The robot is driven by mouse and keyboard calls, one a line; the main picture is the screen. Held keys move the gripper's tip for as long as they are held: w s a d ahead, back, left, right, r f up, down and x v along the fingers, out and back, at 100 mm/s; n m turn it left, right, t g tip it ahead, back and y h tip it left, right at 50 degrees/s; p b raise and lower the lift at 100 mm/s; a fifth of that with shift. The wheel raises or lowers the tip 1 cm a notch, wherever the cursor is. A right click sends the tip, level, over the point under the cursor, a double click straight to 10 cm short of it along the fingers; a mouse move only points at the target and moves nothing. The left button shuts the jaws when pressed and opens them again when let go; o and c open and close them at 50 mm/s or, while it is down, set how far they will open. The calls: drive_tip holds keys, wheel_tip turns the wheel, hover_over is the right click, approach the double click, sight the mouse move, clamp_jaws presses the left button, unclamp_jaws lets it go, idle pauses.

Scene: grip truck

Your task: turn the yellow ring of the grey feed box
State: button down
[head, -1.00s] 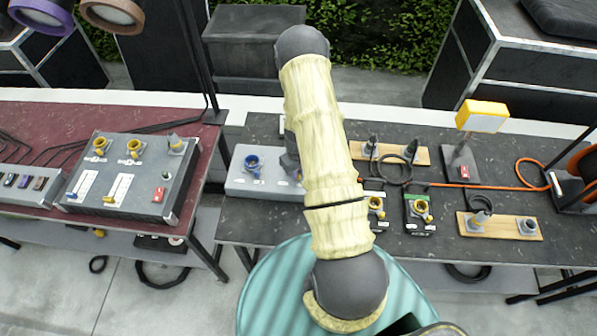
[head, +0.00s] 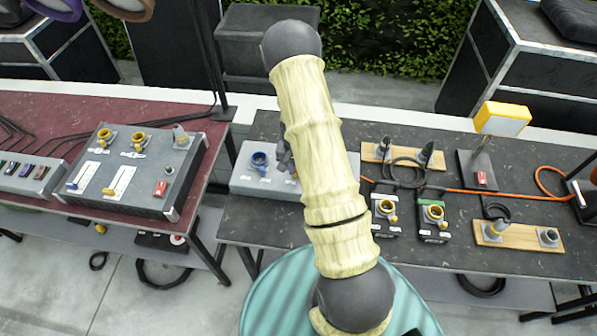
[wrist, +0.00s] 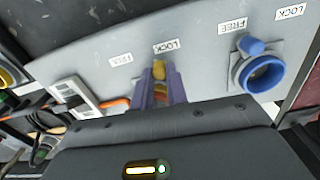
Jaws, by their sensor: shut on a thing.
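The grey feed box (head: 242,185) stands on the dark bench, partly hidden by my arm in the head view. In the wrist view its light grey face (wrist: 205,72) fills the upper part. My gripper (wrist: 159,76) has its purple fingers shut on a small yellow piece, the visible part of the yellow ring (wrist: 158,69). The rest of that ring is hidden by the fingers and gripper body. The yellow piece sits just below a LOCK label (wrist: 165,46); a FREE label (wrist: 121,60) lies to its left. The head view does not show the fingers.
A blue ring (wrist: 264,73) on the same box is right of my gripper, its lug near a FREE label; it also shows in the head view (head: 259,160). Small black boxes with yellow rings (head: 432,213) stand to the right. A grey console (head: 130,170) lies on the left table.

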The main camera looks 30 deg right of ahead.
drive_tip(key=shift+w+a+m, duration=0.1)
drive_tip(key=shift+w+m, duration=0.1)
drive_tip(key=shift+m, duration=0.2)
drive_tip(key=c, duration=1.4)
unclamp_jaws()
drive_tip(key=shift+r, duration=0.15)
wheel_tip(320, 180, up, 17)
drive_tip(key=b, duration=0.4)
drive_tip(key=shift+r, duration=0.1)
